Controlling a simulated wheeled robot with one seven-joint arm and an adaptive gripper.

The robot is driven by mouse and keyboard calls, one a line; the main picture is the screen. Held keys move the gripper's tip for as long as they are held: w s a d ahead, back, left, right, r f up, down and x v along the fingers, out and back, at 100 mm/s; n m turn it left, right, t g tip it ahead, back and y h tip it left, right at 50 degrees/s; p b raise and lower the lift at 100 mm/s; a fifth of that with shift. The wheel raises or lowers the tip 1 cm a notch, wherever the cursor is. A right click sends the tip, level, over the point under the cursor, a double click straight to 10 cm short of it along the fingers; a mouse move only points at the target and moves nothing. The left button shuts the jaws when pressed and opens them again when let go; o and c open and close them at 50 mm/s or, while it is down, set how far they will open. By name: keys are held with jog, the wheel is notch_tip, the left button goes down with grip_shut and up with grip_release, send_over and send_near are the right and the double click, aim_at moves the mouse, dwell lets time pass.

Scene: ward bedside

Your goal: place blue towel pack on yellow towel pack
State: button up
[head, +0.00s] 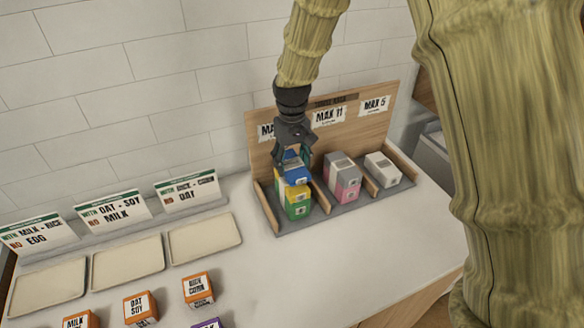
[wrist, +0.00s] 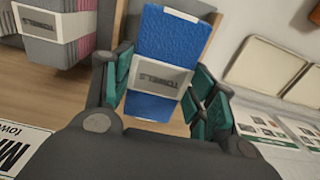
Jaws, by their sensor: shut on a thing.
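The blue towel pack (wrist: 165,50) has a pale label band and sits between the fingers of my gripper (wrist: 155,95) in the wrist view. In the head view my gripper (head: 292,160) points down and is shut on the blue pack (head: 294,177) in the left bay of the wooden rack. The yellow towel pack (head: 290,193) shows directly below it, on a stack with green (head: 299,210). The blue pack looks roughly level over the yellow one. I cannot tell whether the two touch. The yellow pack is hidden in the wrist view.
The rack (head: 330,206) has a tall back board with signs and low dividers. Its middle bay holds a grey and pink stack (head: 342,185); its right bay holds a whitish pack (head: 382,170). Empty trays (head: 205,238) and small labelled boxes (head: 198,291) lie to the left.

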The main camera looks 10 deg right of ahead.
aim_at(292, 164)
jog(key=shift+f+p, duration=0.9)
jog(key=shift+f, duration=0.85)
jog(key=shift+f, duration=0.2)
jog(key=o, duration=1)
jog(key=shift+r, duration=0.25)
jog(key=shift+r+b, duration=2.3)
jog(key=shift+r, duration=3.7)
